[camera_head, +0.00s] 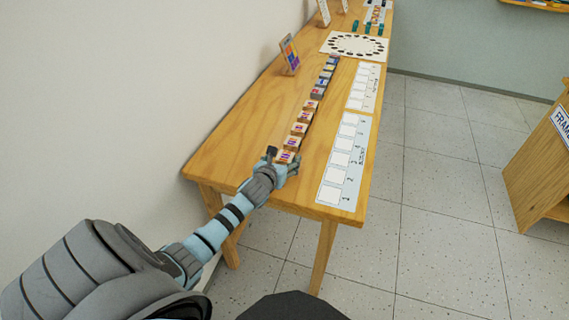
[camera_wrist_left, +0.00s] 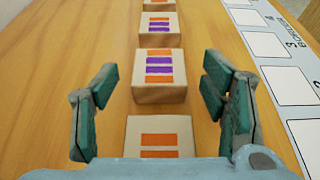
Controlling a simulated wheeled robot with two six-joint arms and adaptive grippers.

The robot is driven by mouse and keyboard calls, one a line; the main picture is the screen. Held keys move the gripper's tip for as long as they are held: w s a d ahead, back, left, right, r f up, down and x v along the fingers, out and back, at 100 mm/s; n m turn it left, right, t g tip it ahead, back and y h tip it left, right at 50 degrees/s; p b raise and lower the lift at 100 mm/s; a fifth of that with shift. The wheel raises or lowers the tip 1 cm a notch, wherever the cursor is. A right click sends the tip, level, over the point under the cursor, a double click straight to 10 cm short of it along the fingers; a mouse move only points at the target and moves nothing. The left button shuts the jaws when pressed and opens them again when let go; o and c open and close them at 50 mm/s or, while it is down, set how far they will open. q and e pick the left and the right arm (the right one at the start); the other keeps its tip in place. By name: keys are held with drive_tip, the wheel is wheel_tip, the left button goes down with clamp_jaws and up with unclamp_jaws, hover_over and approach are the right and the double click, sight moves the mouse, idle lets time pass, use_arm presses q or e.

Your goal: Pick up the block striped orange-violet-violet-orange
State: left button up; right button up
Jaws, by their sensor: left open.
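The block striped orange-violet-violet-orange (camera_wrist_left: 160,91) sits in the middle of the left wrist view, stripes up, in a row on the wooden table. In the head view it appears to be the block (camera_head: 286,157) at my gripper's fingertips. My left gripper (camera_head: 283,163) is open over the near end of the row. In the wrist view its two fingers (camera_wrist_left: 161,88) stand left and right of the row, apart from the striped block. A nearer block (camera_wrist_left: 160,128) with orange stripes lies low between the fingers, partly hidden by the gripper body. My right gripper is not in view.
Another striped block (camera_wrist_left: 158,37) stands just beyond, and several more run along the table (camera_head: 240,130). White cards with numbered squares (camera_head: 328,191) lie right of the row. A small colored panel (camera_head: 290,54) stands at the back left. Bare wood flanks the row.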

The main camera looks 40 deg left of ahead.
use_arm(q)
drive_tip(key=shift+x, duration=0.9)
drive_tip(key=shift+s, duration=0.15)
drive_tip(key=c, duration=1.2)
